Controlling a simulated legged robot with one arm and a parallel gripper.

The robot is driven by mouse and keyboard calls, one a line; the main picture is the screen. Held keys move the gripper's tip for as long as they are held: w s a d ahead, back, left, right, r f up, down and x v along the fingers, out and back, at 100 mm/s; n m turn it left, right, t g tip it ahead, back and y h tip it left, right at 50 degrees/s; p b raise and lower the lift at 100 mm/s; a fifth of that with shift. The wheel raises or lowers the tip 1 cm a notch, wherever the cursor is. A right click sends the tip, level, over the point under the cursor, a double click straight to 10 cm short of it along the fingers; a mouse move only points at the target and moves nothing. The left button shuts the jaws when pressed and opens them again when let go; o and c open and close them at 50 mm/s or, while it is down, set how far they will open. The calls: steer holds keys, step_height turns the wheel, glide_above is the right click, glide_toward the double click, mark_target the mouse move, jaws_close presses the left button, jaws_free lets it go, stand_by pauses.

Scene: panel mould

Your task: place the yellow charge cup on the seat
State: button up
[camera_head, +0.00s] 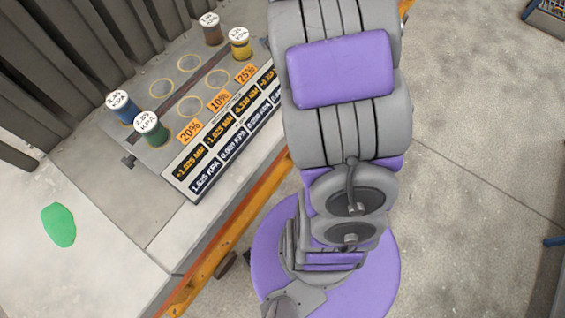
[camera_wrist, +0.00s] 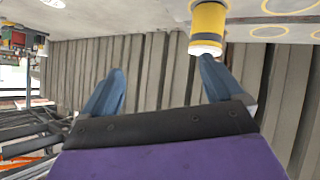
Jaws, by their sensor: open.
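The yellow charge cup (camera_head: 240,45) stands with its pale labelled top up near the far right end of the grey panel in the head view. In the wrist view the yellow cup (camera_wrist: 208,22) hangs from the top edge, as that picture is upside down. My gripper (camera_wrist: 160,72) is open and empty. The cup shows just past the tip of the right finger, not between the fingers; contact cannot be told. Empty ring seats, such as one ring (camera_head: 218,80), show on the panel. Which ring is the task's seat is unclear. My arm hides the gripper in the head view.
A brown cup (camera_head: 212,30) stands close beside the yellow one. A blue cup (camera_head: 122,108) and a green cup (camera_head: 152,130) stand at the near left end. A display strip (camera_head: 225,135) edges the panel. A ribbed wall (camera_head: 80,45) rises behind.

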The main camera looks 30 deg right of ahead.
steer(key=s+a+r+g, duration=0.1)
steer(key=s+a+g, duration=0.3)
steer(key=s+a, duration=0.4)
steer(key=s+a+r+m+g+y, duration=0.1)
steer(key=s+a+g, duration=0.3)
steer(key=s, duration=1.2)
steer(key=s+a+r+g+y, duration=0.1)
steer(key=s+a+r+g, duration=0.2)
steer(key=s+a, duration=0.9)
steer(key=shift+s+a+r+g, duration=0.15)
steer(key=shift+s+a+g, duration=0.2)
steer(key=shift+g, duration=0.55)
